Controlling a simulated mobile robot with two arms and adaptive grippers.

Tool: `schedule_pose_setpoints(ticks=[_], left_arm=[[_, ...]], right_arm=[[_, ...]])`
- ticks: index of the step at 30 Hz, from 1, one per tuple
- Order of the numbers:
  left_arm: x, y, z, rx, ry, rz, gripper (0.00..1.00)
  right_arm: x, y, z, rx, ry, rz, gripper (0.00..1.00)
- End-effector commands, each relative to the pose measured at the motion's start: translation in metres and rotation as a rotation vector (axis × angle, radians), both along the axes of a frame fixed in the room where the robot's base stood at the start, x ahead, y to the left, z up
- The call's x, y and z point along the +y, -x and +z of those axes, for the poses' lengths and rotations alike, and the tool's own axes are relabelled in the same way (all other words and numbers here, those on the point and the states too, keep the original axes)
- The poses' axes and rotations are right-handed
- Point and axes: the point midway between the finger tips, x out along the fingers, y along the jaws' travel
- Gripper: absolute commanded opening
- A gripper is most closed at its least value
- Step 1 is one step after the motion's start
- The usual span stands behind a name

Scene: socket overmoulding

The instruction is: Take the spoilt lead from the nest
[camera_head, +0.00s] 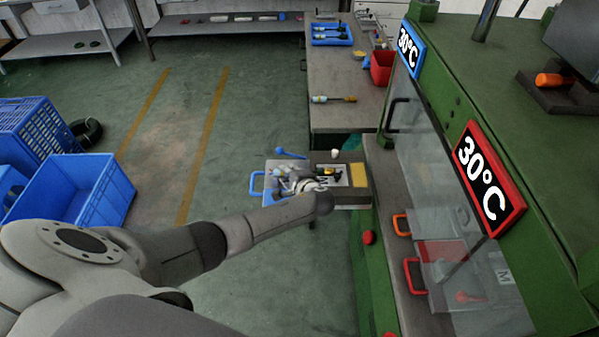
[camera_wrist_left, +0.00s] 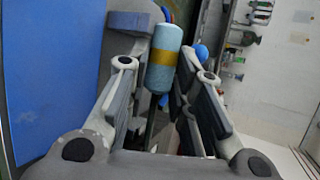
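My left gripper (camera_head: 312,185) is over the small grey fixture (camera_head: 350,196) beside the green machine. In the left wrist view its two fingers (camera_wrist_left: 167,70) stand apart. A light-blue cylinder with a yellow band (camera_wrist_left: 163,58) and a dark shaft shows in the gap between them, with no clear contact on either side. In the head view a small dark-and-yellow piece (camera_head: 329,173) lies in the pale recess on the fixture, just beyond the gripper. I cannot tell for sure which piece is the spoilt lead. My gripper hides part of the recess. My right gripper is not in view.
The green machine (camera_head: 470,60) with a clear guard stands close on the right. A bench with a screwdriver (camera_head: 335,99) and red bin (camera_head: 382,68) is behind. Blue crates (camera_head: 85,190) stand left.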

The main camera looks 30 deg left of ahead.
Motion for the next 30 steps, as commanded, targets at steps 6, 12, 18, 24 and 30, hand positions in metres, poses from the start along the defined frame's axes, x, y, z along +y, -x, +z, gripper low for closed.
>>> schedule_pose_setpoints(ticks=[6,12,18,24,30], left_arm=[[0.0,0.0,0.0,0.001,0.002,0.0,0.0],[0.0,0.0,0.0,0.0,0.002,0.0,0.0],[0.0,0.0,0.006,-0.002,0.003,0.001,0.0],[0.0,0.0,0.022,-0.002,0.003,0.0,0.0],[0.0,0.01,0.042,-0.001,0.001,-0.001,0.0]], right_arm=[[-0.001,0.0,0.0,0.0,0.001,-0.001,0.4],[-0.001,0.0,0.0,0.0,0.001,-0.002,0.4],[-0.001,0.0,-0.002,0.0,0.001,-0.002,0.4],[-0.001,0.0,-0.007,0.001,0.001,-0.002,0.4],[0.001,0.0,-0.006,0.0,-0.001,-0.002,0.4]])
